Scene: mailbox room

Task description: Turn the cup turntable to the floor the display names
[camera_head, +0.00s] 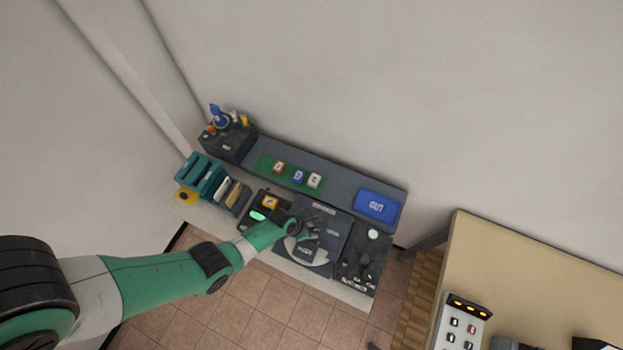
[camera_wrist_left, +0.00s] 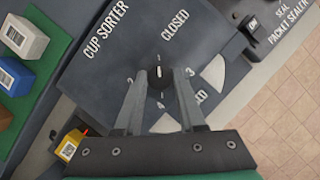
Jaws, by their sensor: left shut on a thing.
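The dark cup sorter plate (camera_wrist_left: 112,62) carries the words CUP SORTER and CLOSED; in the head view the cup sorter (camera_head: 335,232) stands near the middle of the bench. A black turntable knob (camera_wrist_left: 158,72) with a pale pointer mark sits at its centre, with small numbers around it. My left gripper (camera_wrist_left: 158,84) is shut on this knob, with one finger on each side; it also shows in the head view (camera_head: 303,232). A small green-lit display (camera_head: 258,215) stands left of the sorter, too small to read. My right gripper is not in view.
Coloured blocks stand on a green mat (camera_head: 268,162). A blue OUT tray (camera_head: 377,204) lies at the right rear. Teal bins (camera_head: 203,175) stand at left, a packet sealer (camera_head: 362,252) at right. A yellow block (camera_wrist_left: 69,146) lies close to the sorter. A beige table (camera_head: 530,265) is farther right.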

